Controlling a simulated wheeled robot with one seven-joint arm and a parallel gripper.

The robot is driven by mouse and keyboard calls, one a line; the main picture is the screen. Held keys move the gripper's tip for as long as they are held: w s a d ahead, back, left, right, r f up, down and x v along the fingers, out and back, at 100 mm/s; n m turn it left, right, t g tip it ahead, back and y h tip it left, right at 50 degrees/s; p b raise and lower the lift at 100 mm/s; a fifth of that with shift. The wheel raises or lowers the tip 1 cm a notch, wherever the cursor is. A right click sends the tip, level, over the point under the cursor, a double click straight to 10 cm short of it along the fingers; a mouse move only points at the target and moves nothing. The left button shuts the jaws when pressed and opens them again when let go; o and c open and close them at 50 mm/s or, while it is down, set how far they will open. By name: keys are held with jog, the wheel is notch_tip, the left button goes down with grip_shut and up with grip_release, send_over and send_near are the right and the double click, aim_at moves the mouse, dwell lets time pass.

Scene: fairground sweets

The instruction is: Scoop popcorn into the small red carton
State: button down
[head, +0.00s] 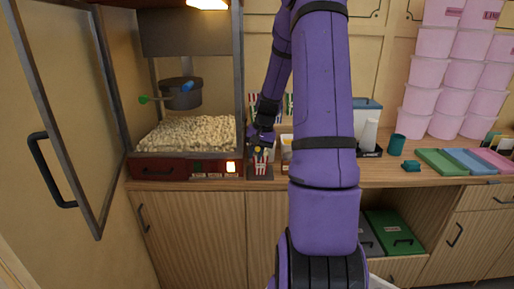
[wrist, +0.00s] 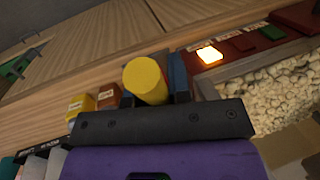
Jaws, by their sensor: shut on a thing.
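My gripper (head: 262,143) is shut on a yellow cylindrical handle (wrist: 145,80), which shows between the fingers in the wrist view. I take it for the scoop's handle; the rest of the scoop is hidden. A small red-and-white striped carton (head: 261,166) stands on a dark base just below my gripper, at the right of the popcorn machine. I cannot see inside the carton. The popcorn (head: 188,133) lies heaped in the machine to the left of my gripper. It also shows at the right of the wrist view (wrist: 265,97).
The machine's glass door (head: 62,100) stands open at the left. A kettle (head: 181,94) hangs above the popcorn. Larger striped cartons (head: 288,104) stand behind my gripper. Pink tubs (head: 430,98) are stacked at the right. My arm hides part of the counter.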

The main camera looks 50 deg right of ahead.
jog(key=shift+a+r+h, duration=0.2)
jog(key=shift+r+h, duration=0.5)
jog(key=shift+r, duration=0.75)
